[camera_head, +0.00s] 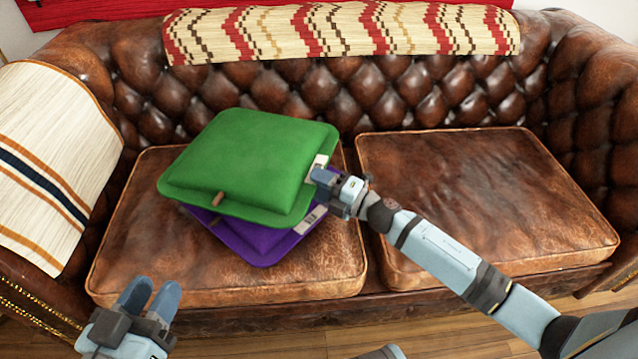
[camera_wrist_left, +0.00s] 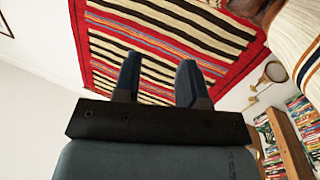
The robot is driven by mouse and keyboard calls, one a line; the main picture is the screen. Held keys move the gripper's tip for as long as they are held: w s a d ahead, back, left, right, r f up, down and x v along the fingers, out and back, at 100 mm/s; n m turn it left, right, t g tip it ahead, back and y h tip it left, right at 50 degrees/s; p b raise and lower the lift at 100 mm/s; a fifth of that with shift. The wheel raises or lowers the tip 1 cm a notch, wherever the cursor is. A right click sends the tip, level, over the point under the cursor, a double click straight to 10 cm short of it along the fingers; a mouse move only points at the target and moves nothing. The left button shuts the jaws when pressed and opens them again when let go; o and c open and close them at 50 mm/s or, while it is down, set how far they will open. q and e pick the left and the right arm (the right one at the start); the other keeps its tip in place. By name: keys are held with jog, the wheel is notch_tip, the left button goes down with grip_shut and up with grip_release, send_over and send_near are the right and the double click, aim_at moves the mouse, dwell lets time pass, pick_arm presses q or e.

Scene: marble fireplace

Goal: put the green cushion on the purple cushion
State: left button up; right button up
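The green cushion (camera_head: 248,161) lies on top of the purple cushion (camera_head: 262,243) on the left seat of the brown leather sofa. The green one covers most of the purple one, whose front and right edges show below it. My right gripper (camera_head: 318,178) is at the right edge of the green cushion, by its white tag. Its fingers are partly hidden there, so I cannot tell whether they grip the cushion. My left gripper (camera_head: 152,298) is in front of the sofa at the lower left, apart from both cushions. Its fingers (camera_wrist_left: 158,82) are spread and empty.
The right sofa seat (camera_head: 480,190) is bare. A patterned throw (camera_head: 340,30) lies over the backrest, and a striped throw (camera_head: 42,165) covers the left armrest. In the left wrist view, a striped rug (camera_wrist_left: 165,45) hangs on a white wall beside bookshelves (camera_wrist_left: 285,140).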

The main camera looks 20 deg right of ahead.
jog(key=o, duration=0.9)
jog(key=shift+c, duration=0.2)
jog(key=shift+r, duration=0.1)
jog(key=shift+r, duration=0.3)
pick_arm(q)
jog(key=shift+s+d+r+n+p, duration=0.2)
jog(key=shift+s+r+n+p, duration=0.2)
jog(key=shift+r+n+p, duration=0.65)
pick_arm(e)
jog(key=v, duration=1.2)
jog(key=shift+p, duration=0.3)
pick_arm(q)
jog(key=shift+f+m, duration=0.25)
jog(key=shift+m, duration=0.1)
